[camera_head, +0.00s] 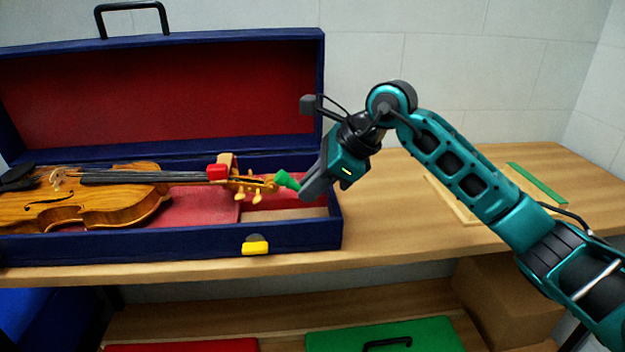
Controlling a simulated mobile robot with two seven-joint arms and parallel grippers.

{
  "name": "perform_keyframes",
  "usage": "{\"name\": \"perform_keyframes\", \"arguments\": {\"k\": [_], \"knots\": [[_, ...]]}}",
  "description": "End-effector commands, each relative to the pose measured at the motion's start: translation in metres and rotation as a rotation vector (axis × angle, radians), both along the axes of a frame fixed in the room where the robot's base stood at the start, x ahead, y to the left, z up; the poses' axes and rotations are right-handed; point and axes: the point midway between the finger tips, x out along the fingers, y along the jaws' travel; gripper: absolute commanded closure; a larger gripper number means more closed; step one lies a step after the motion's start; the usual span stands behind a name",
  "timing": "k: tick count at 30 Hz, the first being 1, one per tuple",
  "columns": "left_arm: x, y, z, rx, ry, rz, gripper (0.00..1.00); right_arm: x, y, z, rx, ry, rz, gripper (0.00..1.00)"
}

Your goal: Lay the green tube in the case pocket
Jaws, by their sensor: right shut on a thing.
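My right gripper (303,191) is shut on the green tube (287,180). It holds the tube tilted over the right end of the open violin case (150,243), close to the violin's scroll. The pocket (290,213) shows as a pale-floored space at the case's right end, below the tube. Part of the tube is hidden by the gripper's fingers. I cannot tell whether the tube touches the scroll. The left gripper is not in view.
The violin (100,205) lies in the case, with a red block (217,172) at its neck. The raised lid (160,95) stands behind. A wooden frame (450,203) and green strip (537,184) lie on the bench at right. Bench between case and frame is clear.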

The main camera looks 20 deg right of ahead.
Motion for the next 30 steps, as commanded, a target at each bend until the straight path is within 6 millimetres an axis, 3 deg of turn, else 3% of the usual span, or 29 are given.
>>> {"name": "perform_keyframes", "arguments": {"k": [3,12,26,27,30], "knots": [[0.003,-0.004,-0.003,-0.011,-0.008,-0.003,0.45,0.0,0.0,-0.017,-0.001,0.001,0.0,1.0],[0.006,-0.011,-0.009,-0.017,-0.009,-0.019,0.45,0.0,0.0,-0.039,0.0,0.002,0.001,1.0],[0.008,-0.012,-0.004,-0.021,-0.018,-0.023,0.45,0.0,0.0,-0.044,0.0,0.001,0.001,1.0],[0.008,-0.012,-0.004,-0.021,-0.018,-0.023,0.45,0.0,0.0,-0.044,0.0,0.001,0.001,0.86],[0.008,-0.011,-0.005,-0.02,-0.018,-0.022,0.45,0.0,0.0,-0.044,0.0,0.001,0.001,0.76]]}}
